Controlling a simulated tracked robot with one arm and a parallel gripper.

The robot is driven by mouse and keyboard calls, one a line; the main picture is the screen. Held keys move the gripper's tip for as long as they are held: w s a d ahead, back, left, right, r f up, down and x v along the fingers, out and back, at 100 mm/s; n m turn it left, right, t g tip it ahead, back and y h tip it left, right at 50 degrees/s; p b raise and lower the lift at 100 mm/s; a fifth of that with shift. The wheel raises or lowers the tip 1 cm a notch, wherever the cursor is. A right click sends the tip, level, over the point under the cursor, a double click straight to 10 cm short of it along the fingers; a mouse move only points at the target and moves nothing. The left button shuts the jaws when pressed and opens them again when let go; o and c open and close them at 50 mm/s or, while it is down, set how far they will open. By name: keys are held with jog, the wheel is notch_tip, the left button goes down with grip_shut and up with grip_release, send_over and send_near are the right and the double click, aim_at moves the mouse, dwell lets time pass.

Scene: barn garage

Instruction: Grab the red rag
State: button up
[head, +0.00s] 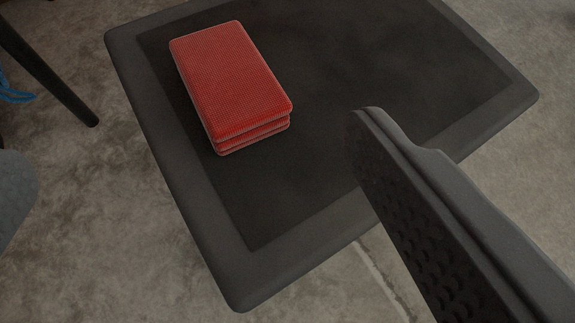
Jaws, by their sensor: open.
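The red rag (230,78) is folded into a thick rectangular stack with pale edges. It lies flat on a dark square top (225,245), towards its far left part. My gripper (195,150) is open and empty. Its right finger shows large at the lower right, with its tip over the dark top, to the right of the rag. Only a rounded part of the left finger shows at the left edge. The rag appears between the two fingers in the picture, further away, and neither finger visibly touches it.
The dark top has a raised, lighter rim and is otherwise bare to the right of the rag. Concrete floor (100,235) surrounds it. A dark leg or bar (50,75) stands at the upper left, with a blue cord-like thing (15,96) beside it.

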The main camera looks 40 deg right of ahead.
jog(key=f, duration=0.1)
jog(key=b, duration=0.4)
send_near(226, 75)
jog(key=x, duration=0.4)
jog(key=shift+w+a, duration=0.1)
jog(key=shift+b+x, duration=1.3)
jog(key=shift+x, duration=1.2)
jog(key=shift+c, duration=0.3)
jog(key=c, duration=1.1)
jog(key=shift+c, duration=0.2)
